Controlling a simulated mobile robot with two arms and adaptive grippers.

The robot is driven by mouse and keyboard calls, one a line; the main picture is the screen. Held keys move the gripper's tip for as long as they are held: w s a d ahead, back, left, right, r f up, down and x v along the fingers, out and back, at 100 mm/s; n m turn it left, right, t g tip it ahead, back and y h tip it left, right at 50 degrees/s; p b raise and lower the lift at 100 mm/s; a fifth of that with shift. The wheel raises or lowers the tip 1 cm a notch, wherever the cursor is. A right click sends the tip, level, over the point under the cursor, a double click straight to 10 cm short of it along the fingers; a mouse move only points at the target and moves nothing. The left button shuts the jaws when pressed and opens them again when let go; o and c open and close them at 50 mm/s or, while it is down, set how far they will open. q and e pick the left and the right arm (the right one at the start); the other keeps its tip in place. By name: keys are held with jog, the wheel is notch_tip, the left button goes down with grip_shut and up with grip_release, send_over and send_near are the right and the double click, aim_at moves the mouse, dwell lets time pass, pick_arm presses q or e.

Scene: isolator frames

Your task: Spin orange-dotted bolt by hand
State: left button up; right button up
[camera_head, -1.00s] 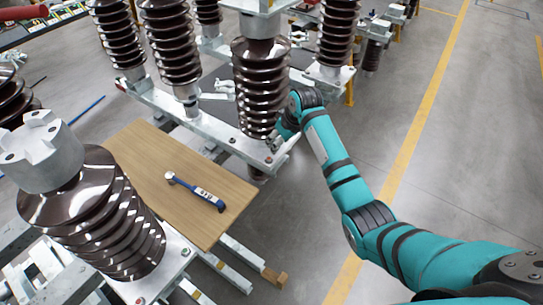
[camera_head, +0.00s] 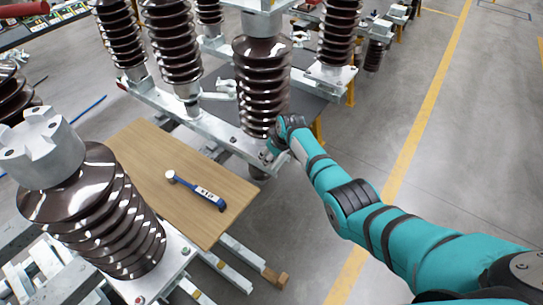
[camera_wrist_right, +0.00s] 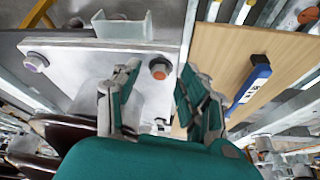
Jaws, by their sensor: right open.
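The orange-dotted bolt (camera_wrist_right: 159,68) sits near the corner of a grey metal plate (camera_wrist_right: 85,65) in the right wrist view, its orange mark facing the camera. My right gripper (camera_wrist_right: 158,82) is open, with one finger on each side of the bolt. I cannot tell whether either finger touches it. In the head view my right gripper (camera_head: 272,152) is at the near end of the metal beam (camera_head: 222,132), below a brown insulator (camera_head: 262,85); the bolt is hard to make out there. My left gripper is not in view.
A second bolt (camera_wrist_right: 36,61) with a purplish mark sits on the same plate. A large ribbed insulator (camera_head: 100,210) stands at the near left. The floor (camera_head: 460,170) at right is clear.

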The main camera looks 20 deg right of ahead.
jog(key=shift+c, duration=0.3)
grip_shut()
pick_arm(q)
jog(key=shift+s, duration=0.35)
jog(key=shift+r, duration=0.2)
pick_arm(e)
jog(key=shift+r+m, duration=0.1)
jog(key=shift+m, duration=0.2)
